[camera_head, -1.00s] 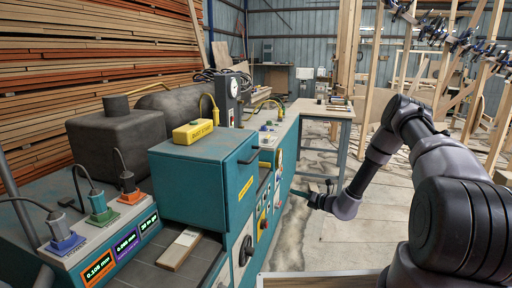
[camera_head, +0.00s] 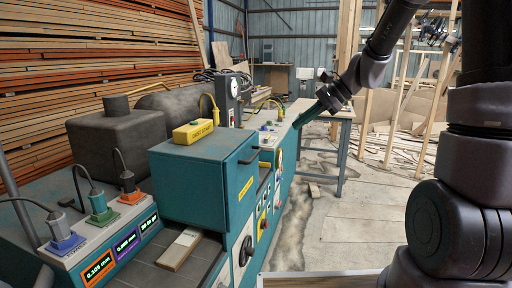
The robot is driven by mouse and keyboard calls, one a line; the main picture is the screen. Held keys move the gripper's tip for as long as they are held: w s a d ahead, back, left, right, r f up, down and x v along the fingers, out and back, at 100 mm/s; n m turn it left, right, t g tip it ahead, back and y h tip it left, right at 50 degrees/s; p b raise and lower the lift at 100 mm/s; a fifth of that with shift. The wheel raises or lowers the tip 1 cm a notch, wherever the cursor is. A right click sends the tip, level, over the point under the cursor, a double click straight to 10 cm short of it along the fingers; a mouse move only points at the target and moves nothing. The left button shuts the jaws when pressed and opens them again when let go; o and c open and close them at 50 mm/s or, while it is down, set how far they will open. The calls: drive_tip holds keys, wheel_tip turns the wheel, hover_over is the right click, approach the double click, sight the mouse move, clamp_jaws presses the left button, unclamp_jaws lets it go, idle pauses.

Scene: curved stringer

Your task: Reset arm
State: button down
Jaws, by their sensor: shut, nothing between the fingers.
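My gripper (camera_head: 306,117) is at the end of my dark arm, in the middle of the head view. It is raised in front of the far end of the teal machine (camera_head: 195,165). Its fingers point down and to the left, and they are shut with nothing between them. My arm comes from the right edge, bends at the top of the picture and slants down to the gripper.
A yellow box (camera_head: 192,132) sits on the teal machine at the left. A workbench (camera_head: 330,111) stands behind my gripper. Timber frames (camera_head: 425,90) stand at the back right. A small wood block (camera_head: 314,190) lies on the floor, which is largely clear in the middle.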

drive_tip(key=s+d+r+n+t+h, duration=0.2)
drive_tip(key=s+d+r+n+h, duration=0.1)
drive_tip(key=s, duration=0.7)
drive_tip(key=s+d+r+n+t+h, duration=0.3)
drive_tip(key=s+d+r+n, duration=0.3)
drive_tip(key=s+d+r, duration=0.2)
drive_tip(key=shift+s+d+h, duration=0.15)
drive_tip(key=shift+s+h, duration=0.55)
drive_tip(key=shift+s, duration=0.25)
